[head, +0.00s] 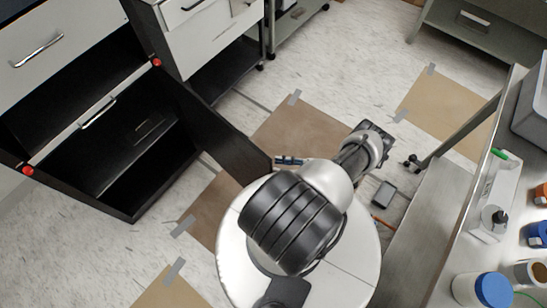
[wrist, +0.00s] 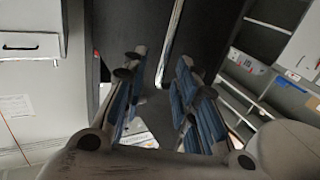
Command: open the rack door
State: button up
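The black rack (head: 130,212) stands at the left in the head view, with its dark lower compartment exposed. A dark door panel (head: 215,122) stands out from the rack's right side, swung open toward me. My gripper (head: 280,161) is at the panel's free end, close beside it; contact cannot be told. In the wrist view my gripper (wrist: 160,105) has its blue-padded fingers apart, with nothing seen held between them. A dark surface (wrist: 120,25) with a pale upright strip (wrist: 171,40) lies beyond the fingertips.
Red knobs (head: 157,62) mark the rack's front corners. Grey drawers (head: 35,50) are above. A metal bench (head: 440,225) with bottles stands at the right. Taped brown sheets (head: 300,130) lie on the speckled floor, which is mostly clear.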

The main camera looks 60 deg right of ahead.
jog(key=v, duration=0.8)
jog(key=shift+s, duration=0.2)
jog(key=shift+d, duration=0.1)
